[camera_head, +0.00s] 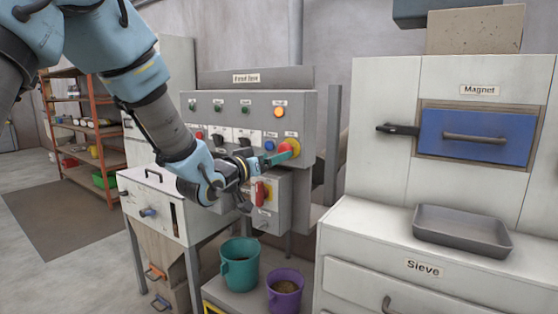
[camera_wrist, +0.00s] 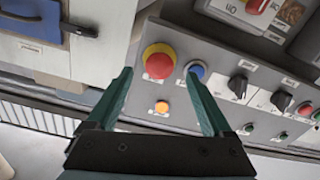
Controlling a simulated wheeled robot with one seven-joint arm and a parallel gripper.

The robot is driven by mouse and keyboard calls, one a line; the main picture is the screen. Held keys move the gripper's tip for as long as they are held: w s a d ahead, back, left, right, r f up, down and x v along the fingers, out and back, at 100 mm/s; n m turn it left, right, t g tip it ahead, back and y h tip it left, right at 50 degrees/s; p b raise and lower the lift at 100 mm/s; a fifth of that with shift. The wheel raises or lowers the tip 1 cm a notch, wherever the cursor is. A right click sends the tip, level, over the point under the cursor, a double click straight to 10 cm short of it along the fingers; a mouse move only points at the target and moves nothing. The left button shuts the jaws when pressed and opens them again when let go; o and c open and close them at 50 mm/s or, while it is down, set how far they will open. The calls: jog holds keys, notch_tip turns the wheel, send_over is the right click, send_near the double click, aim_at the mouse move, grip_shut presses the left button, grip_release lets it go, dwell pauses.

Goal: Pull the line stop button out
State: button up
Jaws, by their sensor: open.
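The line stop button is a red mushroom head on a yellow surround (camera_head: 291,147) at the right end of the grey control panel's lower row. In the wrist view the red button (camera_wrist: 158,60) sits in line with the gap between my fingertips. My gripper (camera_head: 277,157) is at the panel, close to the button. In the wrist view my gripper (camera_wrist: 160,76) is open, with its teal fingers to either side of the button's line and nothing held. I cannot tell whether the fingers touch the button or how far it stands out.
A blue button (camera_wrist: 198,68) is close beside one fingertip, and an orange lamp (camera_wrist: 161,107) shows between the fingers. Black selector knobs (camera_wrist: 238,85) are farther along the panel. A red-handled switch (camera_head: 261,192) is below. Teal (camera_head: 240,262) and purple (camera_head: 285,290) buckets stand under the panel.

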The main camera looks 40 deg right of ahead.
jog(key=b+v, duration=0.1)
jog(key=v, duration=0.5)
jog(key=shift+a+b, duration=0.35)
jog(key=shift+s, duration=0.1)
